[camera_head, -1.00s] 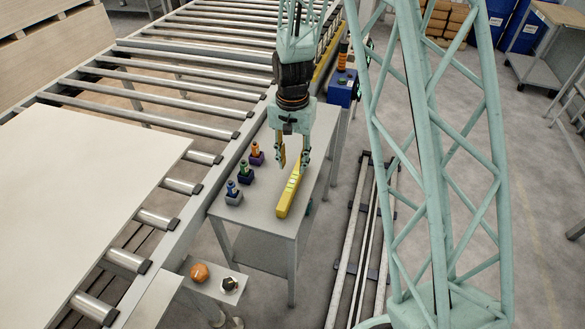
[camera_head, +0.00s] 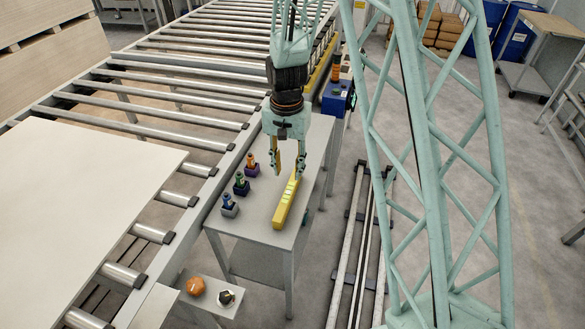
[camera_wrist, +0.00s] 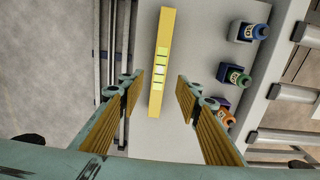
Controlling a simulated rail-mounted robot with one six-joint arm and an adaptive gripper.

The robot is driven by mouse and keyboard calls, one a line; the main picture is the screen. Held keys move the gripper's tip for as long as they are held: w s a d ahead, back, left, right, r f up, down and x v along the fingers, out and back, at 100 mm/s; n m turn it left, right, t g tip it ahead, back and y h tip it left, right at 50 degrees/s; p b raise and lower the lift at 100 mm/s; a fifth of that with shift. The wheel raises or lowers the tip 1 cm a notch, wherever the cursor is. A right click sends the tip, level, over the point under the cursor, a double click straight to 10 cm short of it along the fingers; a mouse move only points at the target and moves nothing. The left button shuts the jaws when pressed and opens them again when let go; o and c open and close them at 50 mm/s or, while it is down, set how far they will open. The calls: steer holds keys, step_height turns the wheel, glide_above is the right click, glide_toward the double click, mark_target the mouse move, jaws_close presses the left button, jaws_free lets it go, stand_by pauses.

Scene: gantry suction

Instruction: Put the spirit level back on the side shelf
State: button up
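The yellow spirit level (camera_head: 284,207) with pale green windows lies on a grey side table (camera_head: 257,229). In the wrist view the level (camera_wrist: 164,35) stands lengthwise, centred between my fingers. My gripper (camera_head: 286,174) is open, fingers pointing down over the far end of the level. In the wrist view my gripper's (camera_wrist: 158,82) two ribbed yellow finger pads stand apart on either side of the level, with gaps on both sides. I cannot tell how high the fingertips are above the table. Which surface is the side shelf is not marked.
Three small bottles in dark holders, the nearest blue-capped (camera_head: 229,205), stand along the table's left edge. A roller conveyor (camera_head: 172,200) with a pale board (camera_head: 85,190) runs to the left. A small ledge nearer me holds an orange knob (camera_head: 195,287) and a dark nut (camera_head: 226,297).

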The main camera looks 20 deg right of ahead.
steer(key=s+r+n+t, duration=0.1)
steer(key=s+r, duration=0.4)
steer(key=r, duration=0.4)
steer(key=s+r+n, duration=0.1)
steer(key=s+r, duration=0.5)
steer(key=r, duration=0.3)
steer(key=s+r+n+t, duration=0.15)
steer(key=s+r, duration=0.35)
steer(key=r, duration=0.5)
steer(key=s+r+n, duration=0.1)
steer(key=s+r, duration=0.3)
steer(key=s, duration=0.7)
steer(key=s+r+n+t, duration=0.1)
steer(key=s+r, duration=0.4)
steer(key=s, duration=0.6)
steer(key=shift+s+n, duration=0.4)
steer(key=shift+n, duration=0.35)
steer(key=shift+t, duration=0.25)
